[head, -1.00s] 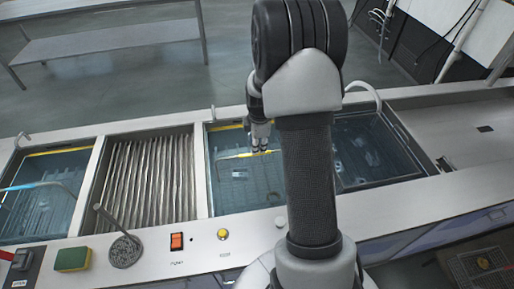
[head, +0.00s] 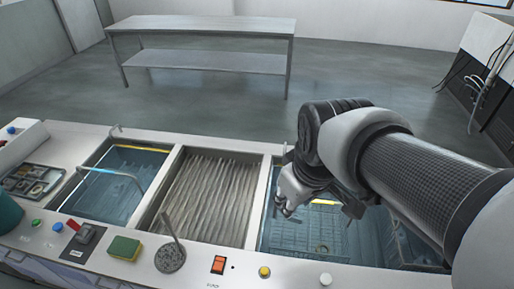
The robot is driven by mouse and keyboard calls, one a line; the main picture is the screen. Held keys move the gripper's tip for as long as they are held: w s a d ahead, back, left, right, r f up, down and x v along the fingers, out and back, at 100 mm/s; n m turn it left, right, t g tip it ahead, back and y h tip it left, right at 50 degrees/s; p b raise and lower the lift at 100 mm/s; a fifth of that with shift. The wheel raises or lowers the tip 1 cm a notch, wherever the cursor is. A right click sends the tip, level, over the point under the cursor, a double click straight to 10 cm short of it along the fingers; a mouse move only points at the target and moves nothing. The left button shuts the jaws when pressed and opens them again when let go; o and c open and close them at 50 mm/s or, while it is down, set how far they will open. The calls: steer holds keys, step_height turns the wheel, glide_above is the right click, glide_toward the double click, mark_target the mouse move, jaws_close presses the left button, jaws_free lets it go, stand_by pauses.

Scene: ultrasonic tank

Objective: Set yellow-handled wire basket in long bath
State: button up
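The long bath (head: 262,238) is right of the ribbed section, full of bluish liquid. A wire basket (head: 290,236) appears to sit low in it, under the surface. My gripper (head: 284,210) is above the left part of this bath, fingers pointing down. Its small fingertips look apart with nothing between them.
A left bath (head: 108,190) holds a blue-handled basket (head: 108,172). The ribbed section (head: 205,195) lies between the baths. A sponge (head: 124,247), round mesh tool (head: 170,257) and switches line the front ledge. A metal table (head: 200,28) stands beyond open floor.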

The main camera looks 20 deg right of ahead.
steer(key=s+a+m, duration=0.3)
steer(key=s, duration=0.5)
steer(key=shift+s+a+r+m+t, duration=0.15)
steer(key=shift+a+r+m+t, duration=0.15)
step_height(320, 180, down, 3)
steer(key=b, duration=0.2)
steer(key=shift+r+b, duration=0.2)
steer(key=shift+b, duration=0.1)
